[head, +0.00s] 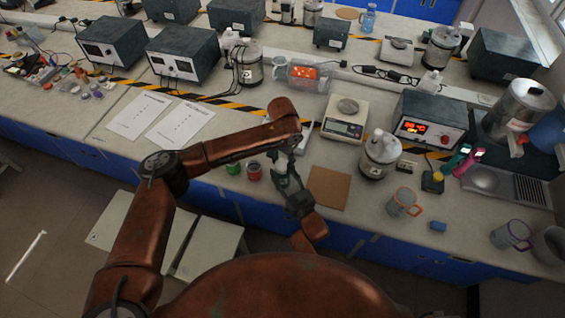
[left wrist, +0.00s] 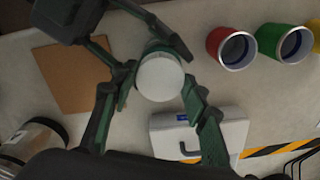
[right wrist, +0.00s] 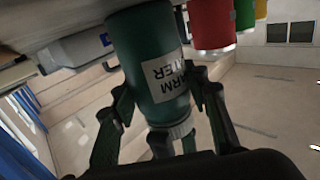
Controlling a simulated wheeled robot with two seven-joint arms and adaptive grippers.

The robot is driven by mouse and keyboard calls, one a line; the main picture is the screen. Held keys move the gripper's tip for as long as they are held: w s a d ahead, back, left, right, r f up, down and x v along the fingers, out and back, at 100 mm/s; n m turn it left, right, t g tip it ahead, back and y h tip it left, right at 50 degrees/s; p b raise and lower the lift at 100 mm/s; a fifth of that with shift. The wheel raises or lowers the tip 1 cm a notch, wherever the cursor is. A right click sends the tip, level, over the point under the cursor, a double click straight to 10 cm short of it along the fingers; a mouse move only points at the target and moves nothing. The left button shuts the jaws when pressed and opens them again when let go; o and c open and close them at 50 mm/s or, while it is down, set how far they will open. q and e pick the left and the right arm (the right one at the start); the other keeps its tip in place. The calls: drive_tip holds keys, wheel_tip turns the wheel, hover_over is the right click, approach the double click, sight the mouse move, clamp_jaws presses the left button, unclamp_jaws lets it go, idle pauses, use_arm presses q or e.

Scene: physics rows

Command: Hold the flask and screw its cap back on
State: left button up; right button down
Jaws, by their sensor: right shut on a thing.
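The green flask (right wrist: 152,55), with a white label, stands upright on the bench near its front edge; its lower part shows in the head view (head: 281,180). A pale ribbed cap (right wrist: 172,131) sits at its top, seen as a round disc from above (left wrist: 160,78). I cannot tell how tight it is. My right gripper (right wrist: 165,100) is shut around the flask's body from the side, its fingers also showing in the left wrist view. My left gripper (left wrist: 155,98) points down from above, its fingers on either side of the cap with a small gap, apparently open.
A red can (left wrist: 230,46) and a green can (left wrist: 285,43) stand beside the flask. A brown mat (head: 328,188) lies on the other side. A balance (head: 345,120) and a grey-white case (left wrist: 165,135) are behind. A steel-topped jar (head: 380,155) stands further right.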

use_arm(q)
drive_tip(key=o, duration=0.4)
drive_tip(key=shift+o, duration=0.2)
wheel_tip(320, 180, up, 12)
idle(0.4)
use_arm(e)
drive_tip(key=c, duration=1)
unclamp_jaws()
drive_tip(key=shift+c, duration=0.2)
